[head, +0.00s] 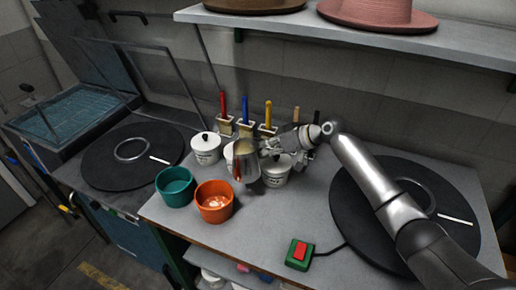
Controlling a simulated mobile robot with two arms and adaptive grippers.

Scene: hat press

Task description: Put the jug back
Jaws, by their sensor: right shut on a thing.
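The metal jug (246,162) is in the middle of the head view, above the grey worktop and in front of the white lidded pots. My right gripper (264,152) is shut on the jug at its right side. The jug looks tilted, with a yellowish tone at its top; whether it holds liquid I cannot tell. Its lower part is close to the orange pot (214,203), which has something pale inside. My left gripper is not in view.
A teal pot (175,187) stands left of the orange one. Lidded white pots (206,148) and brushes in holders (245,110) stand behind. A red button box (299,252) is at the front. Black discs (130,158) lie left and right. A shelf (350,36) with hats hangs above.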

